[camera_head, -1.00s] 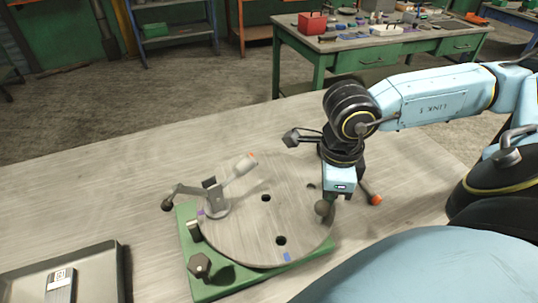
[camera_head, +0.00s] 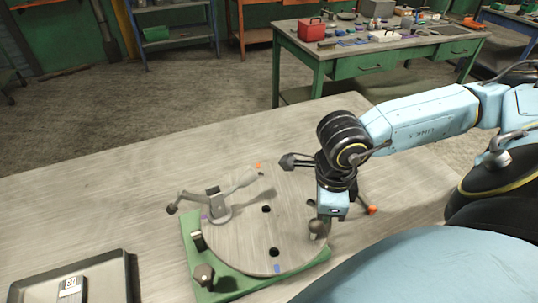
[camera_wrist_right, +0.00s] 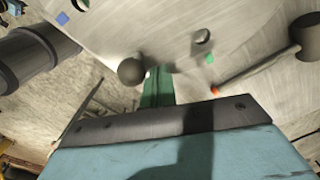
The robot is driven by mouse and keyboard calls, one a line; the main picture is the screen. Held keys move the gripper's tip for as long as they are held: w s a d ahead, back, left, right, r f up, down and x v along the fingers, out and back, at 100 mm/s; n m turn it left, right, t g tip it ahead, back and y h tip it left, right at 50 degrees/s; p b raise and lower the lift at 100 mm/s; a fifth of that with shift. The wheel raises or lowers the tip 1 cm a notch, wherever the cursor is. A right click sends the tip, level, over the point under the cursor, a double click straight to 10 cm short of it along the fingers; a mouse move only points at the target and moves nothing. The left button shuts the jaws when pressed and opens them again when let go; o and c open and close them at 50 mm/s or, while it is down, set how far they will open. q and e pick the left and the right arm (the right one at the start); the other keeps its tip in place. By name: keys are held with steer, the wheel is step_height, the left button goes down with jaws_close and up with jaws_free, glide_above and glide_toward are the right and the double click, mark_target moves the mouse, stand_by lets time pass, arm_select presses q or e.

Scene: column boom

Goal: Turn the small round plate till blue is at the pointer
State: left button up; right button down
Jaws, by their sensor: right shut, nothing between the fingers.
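The round grey plate (camera_head: 245,240) lies on a green base (camera_head: 192,232) on the table. A blue mark (camera_head: 277,268) is on its near rim, also in the right wrist view (camera_wrist_right: 62,18). A purple mark (camera_head: 204,216) is at the left and an orange patch (camera_head: 258,165) at the far side. A green mark (camera_wrist_right: 209,58) shows in the wrist view. A round grey knob (camera_wrist_right: 131,71) stands at the plate's right side. My right gripper (camera_head: 320,221) is shut and empty by this knob; contact is unclear. I cannot single out the pointer. My left gripper is not in view.
A grey lever fixture (camera_head: 216,207) stands at the plate's left, and a dark post (camera_head: 203,275) at the base's near left corner. A grey tray (camera_head: 118,272) with a small item lies at lower left.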

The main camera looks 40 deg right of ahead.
mark_target(317, 226)
steer(key=shift+s+a, duration=0.15)
steer(key=shift+a, duration=0.05)
stand_by(0.4)
steer(key=shift+s+a+p, duration=0.3)
steer(key=shift+a+p, duration=0.4)
steer(key=shift+p, duration=0.1)
steer(key=shift+s+a+p, duration=0.2)
steer(key=shift+a+p, duration=0.55)
steer(key=shift+a, duration=0.15)
